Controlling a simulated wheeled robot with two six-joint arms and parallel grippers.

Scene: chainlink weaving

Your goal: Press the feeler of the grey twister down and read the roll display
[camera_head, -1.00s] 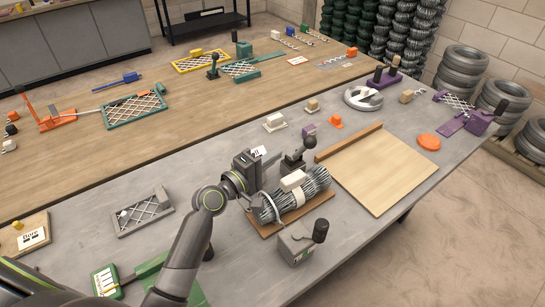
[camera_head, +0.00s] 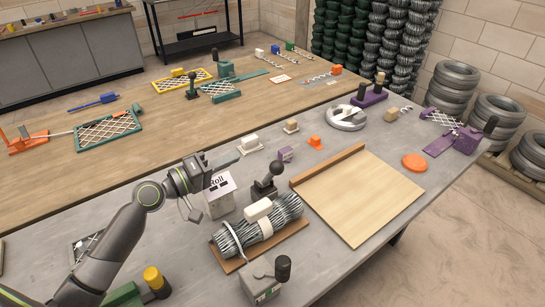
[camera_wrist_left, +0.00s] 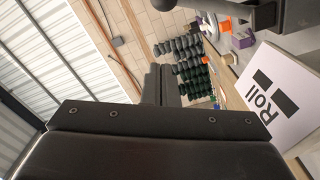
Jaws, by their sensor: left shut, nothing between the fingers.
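A white card reading "Roll" (camera_head: 222,191) with dark blocks stands on a grey box, just below my left gripper (camera_head: 236,157). The card also shows at the right in the left wrist view (camera_wrist_left: 272,102); no digits are readable. The left gripper's dark fingers are together and empty, apart from the bundle. A grey device with a black ball knob (camera_head: 265,184) stands right of the card. A grey block (camera_head: 262,288) with a black upright handle stands in front. I cannot tell which grey part is the twister's feeler. My right gripper is out of view.
A tied grey wire bundle (camera_head: 238,238) lies on a brown board, with a pale block on top. A pale wooden board (camera_head: 365,205) lies to its right. A yellow-topped knob (camera_head: 153,277) stands at the lower left. Purple, orange and white items stand behind.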

